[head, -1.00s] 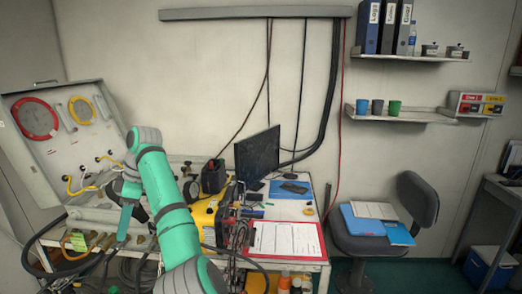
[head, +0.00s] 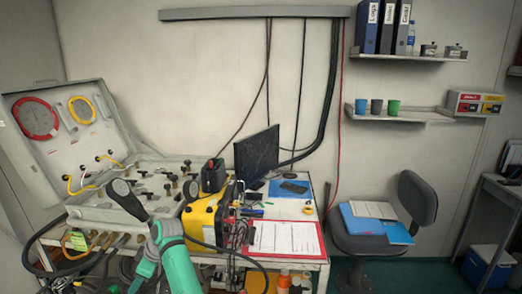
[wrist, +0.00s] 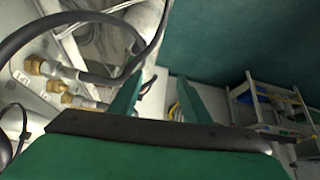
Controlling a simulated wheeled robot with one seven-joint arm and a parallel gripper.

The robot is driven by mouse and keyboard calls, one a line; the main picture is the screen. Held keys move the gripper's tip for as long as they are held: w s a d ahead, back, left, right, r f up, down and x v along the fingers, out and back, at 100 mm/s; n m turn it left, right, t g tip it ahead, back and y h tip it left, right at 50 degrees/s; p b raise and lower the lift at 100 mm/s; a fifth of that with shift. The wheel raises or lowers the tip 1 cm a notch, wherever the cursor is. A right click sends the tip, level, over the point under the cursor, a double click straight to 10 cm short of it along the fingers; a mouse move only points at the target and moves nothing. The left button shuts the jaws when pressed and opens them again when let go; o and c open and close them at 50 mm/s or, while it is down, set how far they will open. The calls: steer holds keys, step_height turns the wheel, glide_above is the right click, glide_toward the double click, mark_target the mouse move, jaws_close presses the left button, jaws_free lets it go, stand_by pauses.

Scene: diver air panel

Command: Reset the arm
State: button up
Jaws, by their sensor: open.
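My arm (head: 178,265) shows low in the head view, in front of the open diver air panel (head: 95,213). Its upper part stays below the panel's raised lid (head: 40,120). In the wrist view my gripper (wrist: 157,97) has its two green fingers apart with nothing held between them. Beyond the fingers are a teal floor, hoses and a pale panel side with brass fittings (wrist: 45,68). The fingertips cannot be made out clearly in the head view.
A yellow case (head: 203,217) stands just right of my arm. A monitor (head: 257,155) and a red clipboard (head: 288,239) are on the bench. Dark hoses (head: 75,265) hang at the lower left. A grey chair (head: 416,200) is to the right.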

steer(key=s+d+f+m+t+y, duration=0.1)
steer(key=s+d+f+m+t, duration=0.2)
steer(key=f, duration=0.8)
steer(key=s+d+f+m+t+y, duration=0.1)
steer(key=s+d+f+m, duration=0.3)
steer(key=f, duration=0.7)
steer(key=s+d+f+m+t+h, duration=0.2)
steer(key=s+d+f+m+t, duration=0.4)
steer(key=s+d, duration=0.65)
steer(key=s+d+r+m+t+h, duration=0.1)
steer(key=s+d+r+m+h, duration=0.15)
steer(key=s+d, duration=0.6)
steer(key=s+d+r+m+t+h, duration=0.25)
steer(key=s+d, duration=0.25)
steer(key=s, duration=0.6)
steer(key=s+d+r+t, duration=0.1)
steer(key=s+d+r, duration=0.3)
steer(key=s+r, duration=0.2)
steer(key=s+d+r+h, duration=0.1)
steer(key=s+d+r, duration=0.3)
steer(key=r, duration=0.7)
steer(key=s, duration=0.2)
steer(key=shift+s+t+h, duration=0.3)
steer(key=shift+s+t, duration=0.05)
steer(key=shift+s, duration=0.05)
steer(key=c, duration=0.3)
steer(key=shift+a, duration=0.1)
